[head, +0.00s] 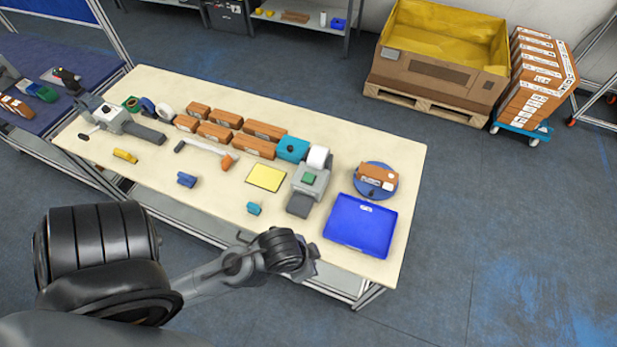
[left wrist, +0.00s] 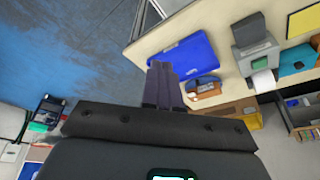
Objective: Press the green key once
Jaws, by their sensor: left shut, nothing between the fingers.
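The green key (head: 309,178) is a small green square on top of a grey device (head: 313,186) near the right part of the table. The green key also shows in the left wrist view (left wrist: 262,63), on the grey device (left wrist: 250,32) at the upper right. My left gripper (head: 310,266) is at the table's front edge, in front of the device and apart from it; its fingertips are hard to make out there. In the left wrist view its two dark fingers (left wrist: 163,84) are together with nothing between them. My right gripper is in neither view.
A blue tray (head: 345,243) lies right of the device, with a brown box (head: 377,176) on a blue disc behind it. A white roll (head: 318,157), teal box (head: 292,149), yellow pad (head: 266,178) and small teal item (head: 254,209) are nearby. Brown boxes line the back.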

